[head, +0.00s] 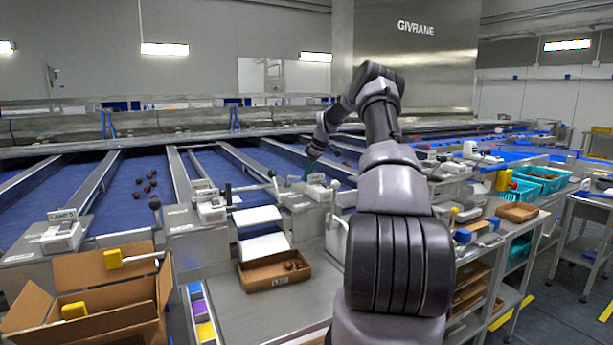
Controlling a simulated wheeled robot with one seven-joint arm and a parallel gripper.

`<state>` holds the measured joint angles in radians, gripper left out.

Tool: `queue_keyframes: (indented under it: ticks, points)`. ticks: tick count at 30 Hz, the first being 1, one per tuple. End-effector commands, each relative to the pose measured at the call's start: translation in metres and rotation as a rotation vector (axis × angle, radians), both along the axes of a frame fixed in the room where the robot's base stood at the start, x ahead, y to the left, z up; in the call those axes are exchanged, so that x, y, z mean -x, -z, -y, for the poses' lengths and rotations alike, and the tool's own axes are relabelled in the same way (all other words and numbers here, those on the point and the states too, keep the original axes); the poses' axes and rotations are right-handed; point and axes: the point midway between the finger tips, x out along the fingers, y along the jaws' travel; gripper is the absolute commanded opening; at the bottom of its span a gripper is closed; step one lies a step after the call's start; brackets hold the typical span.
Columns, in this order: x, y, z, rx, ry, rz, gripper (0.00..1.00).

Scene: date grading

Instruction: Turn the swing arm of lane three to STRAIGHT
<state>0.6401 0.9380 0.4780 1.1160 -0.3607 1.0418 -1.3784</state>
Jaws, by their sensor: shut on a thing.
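My gripper (309,171) is small and far off, past the bend of my arm, low over the near end of a blue lane right of centre. It is shut on a small part there that looks like a swing arm; its dark green tip shows, but its angle is too small to read. A unit with a sign (317,188) stands just below my gripper. The lane numbers cannot be read, so I cannot tell which lane is three. My arm hides part of the lanes to the right.
Ball-topped levers (271,176) stand between the lane ends. A cardboard tray (273,283) with a few dates sits on the bench under a white chute (264,246). An open carton (85,300) is at lower left. Teal crates (541,178) stand at right.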

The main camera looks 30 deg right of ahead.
Motion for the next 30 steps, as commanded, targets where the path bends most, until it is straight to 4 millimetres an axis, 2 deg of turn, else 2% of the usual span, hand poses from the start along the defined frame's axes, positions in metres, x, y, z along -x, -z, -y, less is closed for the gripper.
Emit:
queue_keyframes:
  ticks: [14,15,16,17,26,30]
  points:
    - [-0.001,0.001,0.003,0.005,-0.015,0.001,0.0]
    - [-0.001,0.001,0.003,0.005,-0.015,0.001,0.44]
    - [-0.001,0.001,0.003,0.004,-0.014,0.001,0.56]
    - [-0.001,0.001,0.002,0.004,-0.015,0.0,0.59]
    - [-0.001,-0.001,0.002,0.002,-0.014,0.0,0.59]
    - [0.003,-0.012,0.004,0.003,-0.013,0.003,0.59]
